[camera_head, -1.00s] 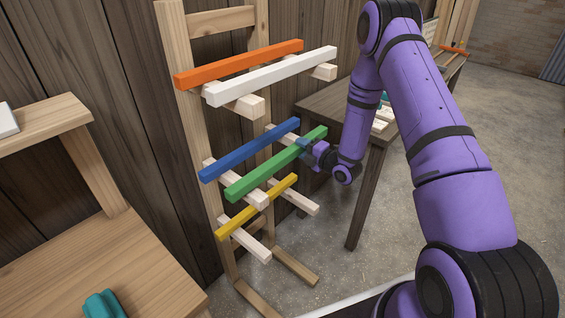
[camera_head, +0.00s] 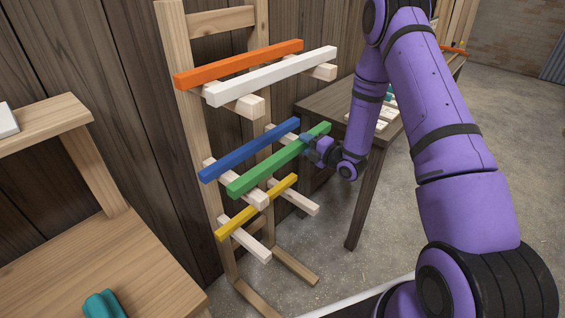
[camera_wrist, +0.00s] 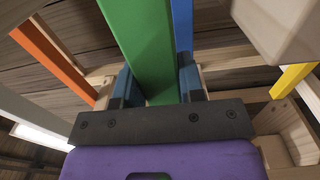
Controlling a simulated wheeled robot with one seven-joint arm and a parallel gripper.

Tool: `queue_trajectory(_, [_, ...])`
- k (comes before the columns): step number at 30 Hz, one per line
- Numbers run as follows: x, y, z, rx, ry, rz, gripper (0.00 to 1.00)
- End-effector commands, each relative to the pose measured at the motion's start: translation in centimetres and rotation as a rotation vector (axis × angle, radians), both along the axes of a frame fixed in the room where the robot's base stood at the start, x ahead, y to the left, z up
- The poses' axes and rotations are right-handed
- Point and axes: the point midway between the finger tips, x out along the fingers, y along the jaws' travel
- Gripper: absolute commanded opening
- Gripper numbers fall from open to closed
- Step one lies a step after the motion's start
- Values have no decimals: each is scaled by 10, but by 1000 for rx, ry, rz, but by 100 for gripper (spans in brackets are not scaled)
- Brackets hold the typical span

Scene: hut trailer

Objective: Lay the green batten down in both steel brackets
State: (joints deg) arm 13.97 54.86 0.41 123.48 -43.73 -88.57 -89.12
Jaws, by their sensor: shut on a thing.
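The green batten (camera_head: 275,163) is at the middle level of the wooden rack in the head view, in front of the blue batten. My gripper (camera_head: 308,143) is shut on it toward its right end. In the wrist view the green batten (camera_wrist: 143,45) runs between the two fingers of my gripper (camera_wrist: 158,88). Whether the batten still touches the rack's pegs, I cannot tell. The steel brackets are not recognisable in either view.
The rack also holds a blue batten (camera_head: 247,150), an orange batten (camera_head: 238,64), a white batten (camera_head: 272,76) and a yellow batten (camera_head: 257,207). Pale pegs (camera_head: 290,196) stick out close by. A dark table (camera_head: 325,103) stands behind my arm. Floor to the right is open.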

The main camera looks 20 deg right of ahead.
Motion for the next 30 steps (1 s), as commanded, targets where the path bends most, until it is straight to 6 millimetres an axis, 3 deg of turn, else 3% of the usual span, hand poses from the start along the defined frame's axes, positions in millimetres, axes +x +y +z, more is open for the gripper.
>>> queue_trajectory(30, [-60, -35, 0, 0, 1, -1, 8])
